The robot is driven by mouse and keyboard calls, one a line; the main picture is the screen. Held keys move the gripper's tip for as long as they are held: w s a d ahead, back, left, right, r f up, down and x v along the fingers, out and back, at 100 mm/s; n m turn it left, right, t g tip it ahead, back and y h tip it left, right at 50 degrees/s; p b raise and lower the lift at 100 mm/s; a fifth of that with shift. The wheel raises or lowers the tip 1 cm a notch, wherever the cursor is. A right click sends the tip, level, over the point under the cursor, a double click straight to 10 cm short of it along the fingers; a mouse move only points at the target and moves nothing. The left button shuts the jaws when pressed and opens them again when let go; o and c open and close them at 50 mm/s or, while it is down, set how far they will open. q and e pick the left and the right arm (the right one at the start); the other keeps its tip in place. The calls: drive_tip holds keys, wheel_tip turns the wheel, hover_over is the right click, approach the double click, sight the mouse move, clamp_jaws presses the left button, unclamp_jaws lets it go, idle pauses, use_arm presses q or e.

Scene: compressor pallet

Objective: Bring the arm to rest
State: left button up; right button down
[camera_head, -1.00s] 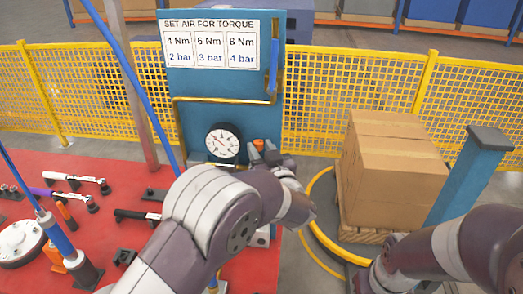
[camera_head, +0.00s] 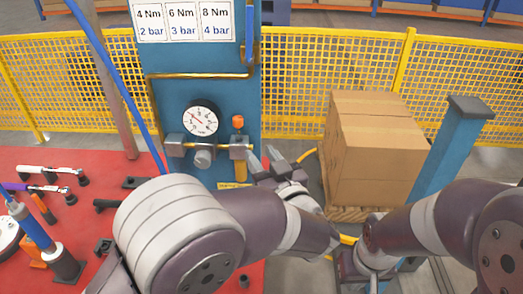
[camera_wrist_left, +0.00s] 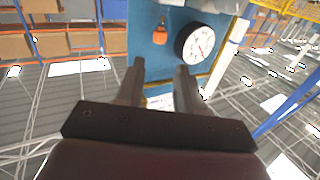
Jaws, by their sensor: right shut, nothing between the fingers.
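My left arm reaches over the red table, and its gripper (camera_head: 268,160) is in front of the lower right of the blue panel. Its two fingers stand apart with nothing between them. In the left wrist view the open fingers (camera_wrist_left: 160,75) point toward the panel, with the gauge and an orange part ahead of them, clear of the tips. My right arm (camera_head: 420,225) comes in from the right and bends down in front of the carton. Its hand is low at the bottom edge and its fingers are hard to make out.
The blue panel (camera_head: 205,55) carries a torque chart, a round gauge (camera_head: 200,121), a grey regulator and an orange knob (camera_head: 238,122). A carton (camera_head: 375,150) stands on a pallet beside a blue post (camera_head: 455,140). Tools lie on the red table (camera_head: 100,165). A yellow fence runs behind.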

use_arm(q)
drive_tip(key=s+d+f+m+g+h, duration=0.2)
drive_tip(key=d+f+m+g+h, duration=0.35)
drive_tip(key=d+f+h, duration=0.45)
drive_tip(key=s+a+f+m+g+h, duration=0.1)
drive_tip(key=s+a+f+m+g, duration=0.1)
drive_tip(key=s+a+f+g, duration=0.3)
drive_tip(key=s+a+f+n+g+y, duration=0.1)
drive_tip(key=s+a, duration=0.4)
drive_tip(key=a, duration=0.6)
drive_tip(key=s+a+f+n+g+y, duration=0.1)
drive_tip(key=s+a, duration=0.4)
drive_tip(key=a, duration=0.6)
drive_tip(key=shift+s+a+n+g+y, duration=0.15)
drive_tip(key=shift+s+n+g+y, duration=0.4)
drive_tip(key=shift+g, duration=0.7)
